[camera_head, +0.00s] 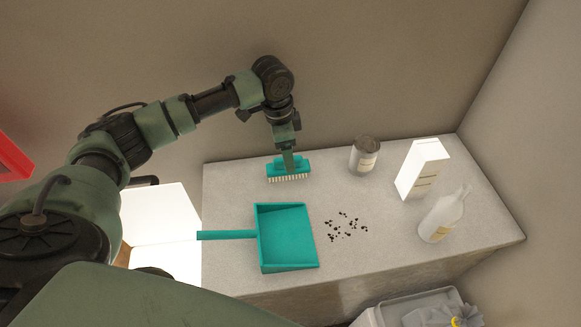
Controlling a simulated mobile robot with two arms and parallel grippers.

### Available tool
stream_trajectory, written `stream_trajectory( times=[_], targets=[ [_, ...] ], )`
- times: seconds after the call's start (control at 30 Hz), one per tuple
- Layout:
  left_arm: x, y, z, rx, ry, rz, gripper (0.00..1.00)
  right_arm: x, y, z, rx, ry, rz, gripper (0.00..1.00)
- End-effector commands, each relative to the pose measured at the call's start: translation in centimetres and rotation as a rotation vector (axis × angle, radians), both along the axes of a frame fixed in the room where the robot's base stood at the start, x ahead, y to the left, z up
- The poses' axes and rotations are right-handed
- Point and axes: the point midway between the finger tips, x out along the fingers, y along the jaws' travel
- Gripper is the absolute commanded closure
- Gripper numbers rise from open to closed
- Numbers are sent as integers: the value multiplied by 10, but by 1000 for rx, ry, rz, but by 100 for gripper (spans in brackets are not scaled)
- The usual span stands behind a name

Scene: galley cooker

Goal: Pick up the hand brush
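The hand brush (301,164) is teal with pale bristles along its lower edge. It is near the back of the grey counter (228,185), bristles down; I cannot tell whether it rests on the counter or is just above it. My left gripper (288,160) comes down from above and its fingers overlap the middle of the brush. The fingers are seen edge-on and hide part of the brush, so I cannot tell whether they are closed on it. My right gripper is not in view.
A teal dustpan (286,238) lies at the counter's front left, handle pointing left. Dark crumbs (346,226) are scattered right of it. A can (365,155), a white box (422,168) and a white bottle (443,214) stand to the right. A bin (418,308) is below the front edge.

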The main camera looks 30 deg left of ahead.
Motion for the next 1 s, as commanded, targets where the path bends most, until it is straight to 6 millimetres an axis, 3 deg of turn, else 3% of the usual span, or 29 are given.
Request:
stream_trajectory(
  times=[0.4,0.67,0.7,0.9,0.93,1.0],
  targets=[
    [1,-7,-53,0,3,0,36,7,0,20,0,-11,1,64],
    [2,-8,-59,1,-1,-2,36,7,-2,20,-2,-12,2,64],
    [2,-8,-58,1,-1,-2,39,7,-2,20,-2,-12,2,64],
    [2,-8,-58,1,-1,-1,95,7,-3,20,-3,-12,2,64],
    [2,-8,-58,1,-1,-1,100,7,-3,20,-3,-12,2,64],
    [2,-8,-58,1,-1,-1,100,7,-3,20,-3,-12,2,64]
  ],
)
